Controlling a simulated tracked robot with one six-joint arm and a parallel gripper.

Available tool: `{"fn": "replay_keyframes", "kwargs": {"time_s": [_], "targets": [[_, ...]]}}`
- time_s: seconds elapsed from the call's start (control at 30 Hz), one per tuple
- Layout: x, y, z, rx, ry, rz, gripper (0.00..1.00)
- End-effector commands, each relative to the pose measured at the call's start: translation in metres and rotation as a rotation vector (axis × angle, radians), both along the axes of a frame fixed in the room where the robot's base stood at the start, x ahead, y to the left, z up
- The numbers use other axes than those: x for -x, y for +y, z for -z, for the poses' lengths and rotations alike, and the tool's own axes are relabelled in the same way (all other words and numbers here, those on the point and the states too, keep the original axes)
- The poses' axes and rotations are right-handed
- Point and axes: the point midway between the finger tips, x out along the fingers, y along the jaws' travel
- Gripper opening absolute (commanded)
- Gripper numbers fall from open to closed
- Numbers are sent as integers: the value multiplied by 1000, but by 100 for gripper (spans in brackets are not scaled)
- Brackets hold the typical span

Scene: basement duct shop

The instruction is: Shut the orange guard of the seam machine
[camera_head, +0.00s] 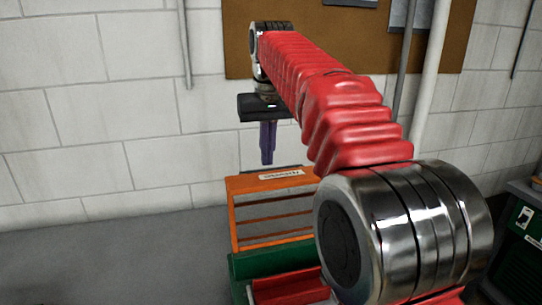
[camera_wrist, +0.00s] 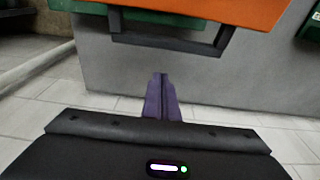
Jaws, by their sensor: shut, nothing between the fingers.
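The orange guard (camera_head: 233,210) is a barred frame with a pale label on its top. In the head view it stands raised over the green body (camera_head: 240,270) of the seam machine, its right side hidden by my arm. My gripper (camera_head: 267,160) points down, its purple fingers together and empty. In the head view the fingertips appear just above the guard's top edge; I see no contact. In the wrist view an orange panel (camera_wrist: 225,10), which looks like the guard, and a dark handle-like bar (camera_wrist: 165,40) lie beyond the closed fingers (camera_wrist: 161,77).
A red part (camera_head: 285,287) lies on the machine in front of the guard. A pale block wall (camera_head: 90,130) with pipes (camera_head: 430,70) and a corkboard (camera_head: 290,12) stands behind. A dark green cabinet (camera_head: 520,250) is at the right.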

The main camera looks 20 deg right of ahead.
Motion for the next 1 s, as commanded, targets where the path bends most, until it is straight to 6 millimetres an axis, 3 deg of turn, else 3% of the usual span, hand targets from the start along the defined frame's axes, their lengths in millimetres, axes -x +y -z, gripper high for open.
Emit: {"fn": "replay_keyframes", "kwargs": {"time_s": [0.4, 1.0], "targets": [[35, 1, -9, 0, -4, -1, 0], [37, 0, -10, 0, -14, 1, 0]]}}
